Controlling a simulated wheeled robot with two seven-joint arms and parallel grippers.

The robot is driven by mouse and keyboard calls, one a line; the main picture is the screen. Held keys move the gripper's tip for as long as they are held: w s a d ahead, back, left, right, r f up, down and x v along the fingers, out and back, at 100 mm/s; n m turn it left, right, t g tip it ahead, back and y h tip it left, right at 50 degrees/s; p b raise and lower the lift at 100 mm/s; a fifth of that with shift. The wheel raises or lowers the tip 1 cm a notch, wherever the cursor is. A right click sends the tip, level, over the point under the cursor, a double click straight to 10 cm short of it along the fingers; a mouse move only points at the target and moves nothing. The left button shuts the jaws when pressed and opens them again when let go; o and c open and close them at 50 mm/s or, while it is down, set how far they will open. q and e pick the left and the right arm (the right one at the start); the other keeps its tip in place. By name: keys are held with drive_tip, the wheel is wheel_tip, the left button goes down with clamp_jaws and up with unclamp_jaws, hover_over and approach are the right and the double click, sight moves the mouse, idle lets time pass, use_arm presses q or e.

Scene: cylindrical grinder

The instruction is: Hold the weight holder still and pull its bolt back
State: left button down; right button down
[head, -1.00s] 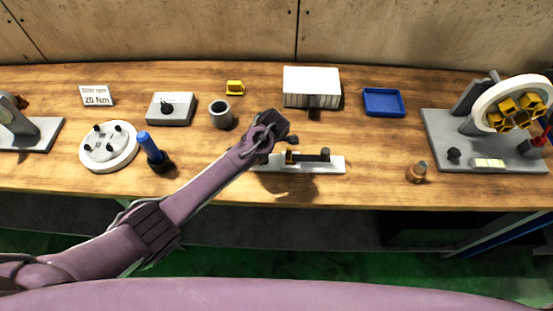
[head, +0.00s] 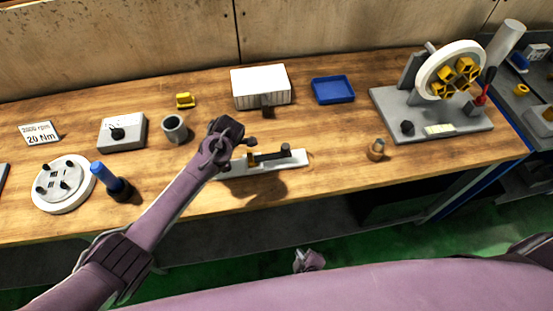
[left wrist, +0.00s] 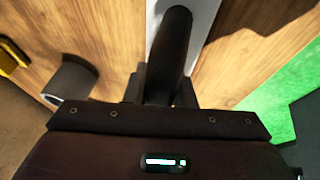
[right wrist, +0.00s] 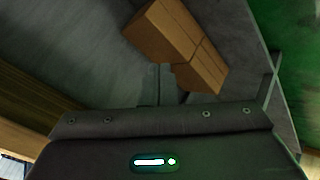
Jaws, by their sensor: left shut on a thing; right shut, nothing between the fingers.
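The weight holder is a pale flat base (head: 295,160) on the wooden bench, with a dark horizontal bolt (head: 270,156) and a small brass part (head: 251,158) on top. My left gripper (head: 228,148) is over its left end, with the fingertips mostly hidden by the wrist. In the left wrist view a thick dark cylinder (left wrist: 172,45) stands out from between the jaws, above the pale base; the gripper is shut on it. My right gripper (head: 309,262) is below the bench front, apart from the holder. It is shut and empty, and its fingers show in the right wrist view (right wrist: 162,80).
A grey cup (head: 174,130), a white ribbed box (head: 261,87) and a blue tray (head: 333,90) stand behind the holder. A small brown-topped piece (head: 376,150) is to its right. The bench front edge is close. Cardboard boxes (right wrist: 180,42) show beyond my right gripper.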

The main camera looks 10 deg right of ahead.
drive_tip(key=w+a+r+n+t, duration=0.2)
drive_tip(key=w+r+t, duration=0.1)
drive_tip(key=r, duration=0.5)
drive_tip(key=w+a+r+n+t, duration=0.2)
drive_tip(key=w+r+n, duration=0.1)
drive_tip(key=r, duration=0.5)
drive_tip(key=w+a+r+n+t, duration=0.2)
drive_tip(key=w+r, duration=0.3)
drive_tip(key=r, duration=0.3)
drive_tip(key=shift+w+a+t+h, duration=0.2)
drive_tip(key=shift+a+t+h, duration=0.1)
drive_tip(key=shift+t, duration=0.5)
drive_tip(key=w, duration=0.9)
drive_tip(key=shift+w+a+r, duration=0.1)
drive_tip(key=shift+w, duration=0.2)
drive_tip(key=d, duration=0.1)
drive_tip(key=w+d, duration=0.1)
drive_tip(key=d, duration=0.1)
drive_tip(key=shift+w, duration=0.1)
drive_tip(key=shift+w+d, duration=0.15)
drive_tip(key=shift+d, duration=0.3)
